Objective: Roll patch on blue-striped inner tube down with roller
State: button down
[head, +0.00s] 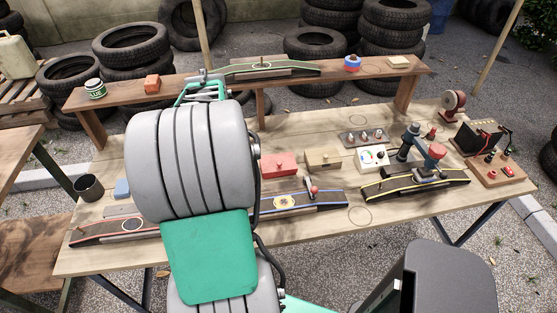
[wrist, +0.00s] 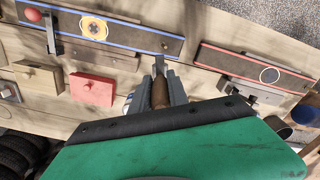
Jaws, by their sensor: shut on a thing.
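The blue-striped inner tube (head: 327,199) lies on a long dark holder on the bench, with a round yellow-orange patch (head: 283,201) on top. In the wrist view the tube (wrist: 140,37) runs across the upper left, and its patch (wrist: 94,27) lies left of my gripper. My gripper (wrist: 159,88) is shut on a brown wooden-handled tool (wrist: 160,94), seemingly the roller. Its small grey end points toward the tube's near end; I cannot tell whether it touches. In the head view my arm hides the gripper and tool.
A red-knobbed lever (head: 313,190) stands at the blue-striped tube's right end. A red-striped tube (head: 115,230) lies left and a yellow-striped one (head: 415,187) right. A red box (head: 279,164) and a wooden box (head: 323,157) stand behind. A dark cup (head: 89,187) is far left.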

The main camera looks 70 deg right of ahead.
jog(key=s+d+m+p, duration=0.15)
jog(key=s+d, duration=0.25)
jog(key=s, duration=0.5)
jog(key=s+d+m, duration=0.2)
jog(key=s+d, duration=0.1)
jog(key=s, duration=0.7)
jog(key=shift+w+f+b, duration=0.2)
jog(key=shift+f+b, duration=1.8)
jog(key=shift+f, duration=1)
jog(key=shift+f, duration=0.3)
jog(key=shift+w, duration=0.1)
